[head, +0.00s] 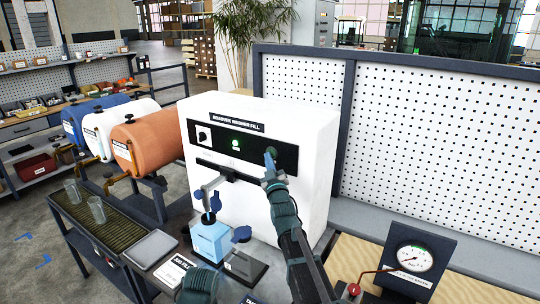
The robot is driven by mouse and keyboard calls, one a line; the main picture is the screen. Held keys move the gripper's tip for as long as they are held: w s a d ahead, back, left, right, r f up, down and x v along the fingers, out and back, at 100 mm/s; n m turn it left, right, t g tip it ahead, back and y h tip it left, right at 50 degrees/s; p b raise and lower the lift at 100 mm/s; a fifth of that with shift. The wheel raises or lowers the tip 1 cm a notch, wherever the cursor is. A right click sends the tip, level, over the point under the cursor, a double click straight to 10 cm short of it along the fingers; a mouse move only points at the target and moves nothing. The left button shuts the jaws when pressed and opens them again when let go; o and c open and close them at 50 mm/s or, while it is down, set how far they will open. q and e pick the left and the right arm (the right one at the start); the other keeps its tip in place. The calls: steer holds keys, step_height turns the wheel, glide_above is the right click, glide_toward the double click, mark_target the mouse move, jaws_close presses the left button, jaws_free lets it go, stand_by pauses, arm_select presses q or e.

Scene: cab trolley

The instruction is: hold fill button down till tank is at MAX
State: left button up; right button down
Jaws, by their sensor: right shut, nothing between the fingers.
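A white dispenser box (312,165) with a "washer fill" label stands in the middle. Its black front panel (215,142) carries a small switch at the left and a lit green lamp (235,144). My right gripper (269,158) is shut and empty, its tips at the right end of that panel. The fill button is not visible there; the gripper covers that spot. Whether the tips touch the panel I cannot tell.
A pressure gauge (413,258) stands at front right. Two clear cups (96,209) stand on a drip grate at left, near blue, white and orange drums (150,145). A pegboard (440,150) rises at right.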

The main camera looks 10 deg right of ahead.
steer(key=shift+s+a, duration=0.6)
steer(key=shift+a, duration=0.05)
steer(key=shift+s+a, duration=1.75)
steer(key=shift+f, duration=0.1)
